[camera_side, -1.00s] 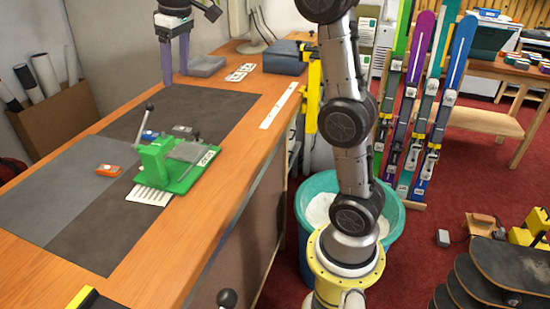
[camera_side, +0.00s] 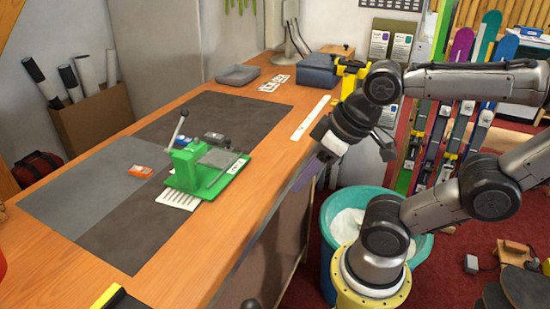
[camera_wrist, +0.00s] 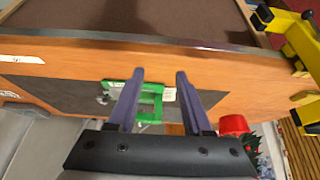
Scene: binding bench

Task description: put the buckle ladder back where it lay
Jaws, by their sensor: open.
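No piece is plainly recognisable as the buckle ladder. A green jig (camera_side: 207,172) with a raised lever stands on the dark mat, a grey block on top. A white slotted strip (camera_side: 180,199) shows from under its front edge; I cannot tell whether that is the ladder. An orange piece (camera_side: 140,171) lies left of the jig, and a small dark grey piece (camera_side: 213,137) lies behind it. My gripper (camera_side: 306,180) is off the bench's right edge, apart from all these. In the wrist view its fingers (camera_wrist: 160,75) are apart, with the jig showing beyond.
A grey tray (camera_side: 237,76), white cards (camera_side: 273,83) and a dark blue-grey box (camera_side: 318,71) lie at the bench's far end. A long white strip (camera_side: 309,120) lies along the right edge. A teal tub (camera_side: 335,272) stands on the floor. The far mat is clear.

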